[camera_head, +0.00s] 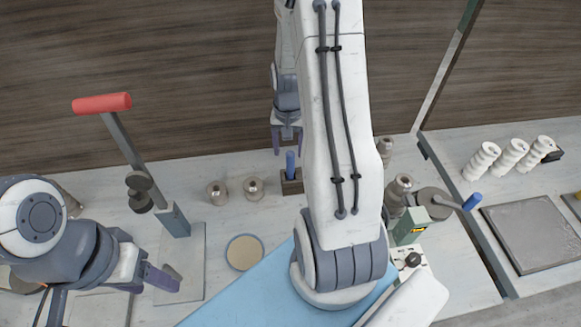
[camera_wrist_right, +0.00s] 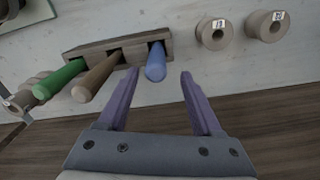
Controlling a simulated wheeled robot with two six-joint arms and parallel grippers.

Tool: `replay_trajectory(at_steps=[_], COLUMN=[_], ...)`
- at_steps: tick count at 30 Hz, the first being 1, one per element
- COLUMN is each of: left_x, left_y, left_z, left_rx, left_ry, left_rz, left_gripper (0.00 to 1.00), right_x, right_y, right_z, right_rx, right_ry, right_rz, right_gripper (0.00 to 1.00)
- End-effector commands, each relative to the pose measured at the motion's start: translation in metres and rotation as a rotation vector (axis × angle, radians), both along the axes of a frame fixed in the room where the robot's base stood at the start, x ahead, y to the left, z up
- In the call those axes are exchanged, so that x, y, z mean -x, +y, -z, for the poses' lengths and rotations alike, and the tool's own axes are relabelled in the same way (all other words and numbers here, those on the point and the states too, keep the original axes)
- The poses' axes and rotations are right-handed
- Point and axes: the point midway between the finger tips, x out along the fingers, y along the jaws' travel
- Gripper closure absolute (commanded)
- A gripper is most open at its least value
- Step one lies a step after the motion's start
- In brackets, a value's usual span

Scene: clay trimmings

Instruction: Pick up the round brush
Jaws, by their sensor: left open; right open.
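A brown block holder (camera_wrist_right: 110,46) in the right wrist view holds a green handle (camera_wrist_right: 62,79), a brown handle (camera_wrist_right: 98,76) and a blue handle (camera_wrist_right: 156,62). Their lower ends are hidden in the block, so I cannot tell which is the round brush. My right gripper (camera_wrist_right: 158,74) is open, and the blue handle appears between its fingertips, not gripped. In the head view the blue handle (camera_head: 290,161) stands in the holder (camera_head: 292,186) just below my right gripper (camera_head: 287,140); my arm hides the other handles. My left gripper (camera_head: 170,279) is open and empty at lower left.
Two numbered spools (camera_wrist_right: 212,33) (camera_wrist_right: 265,26) stand beside the holder. A red-handled lever press (camera_head: 102,103) stands at left. A round disc (camera_head: 244,252) lies near a blue mat (camera_head: 243,297). Several white spiral pieces (camera_head: 509,156) and a grey slab (camera_head: 530,233) are at right.

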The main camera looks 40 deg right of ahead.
Motion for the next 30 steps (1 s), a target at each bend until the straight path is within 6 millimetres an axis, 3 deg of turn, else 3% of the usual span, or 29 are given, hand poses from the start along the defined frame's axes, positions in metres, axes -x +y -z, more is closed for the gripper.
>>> replay_trajectory(at_steps=[7, 16, 25, 30], left_x=[0.0, 0.0, 0.0, 0.0], left_y=[0.0, 0.0, 0.0, 0.0], left_z=[-0.01, -0.022, -0.022, -0.022], left_rx=[0.0, 0.0, 0.0, 0.0], left_ry=[0.0, 0.0, 0.0, 0.0], left_rz=[0.0, 0.002, 0.002, 0.002], left_gripper=[0.42, 0.42, 0.42, 0.42], right_x=[0.005, 0.01, 0.009, 0.009], right_y=[0.001, 0.002, 0.002, 0.002], right_z=[0.018, 0.055, 0.06, 0.059], right_rx=[-0.002, -0.001, 0.001, 0.001], right_ry=[0.003, 0.001, -0.002, -0.002], right_rz=[-0.001, -0.002, -0.002, -0.002], right_gripper=[0.33, 0.33, 0.33, 0.99])
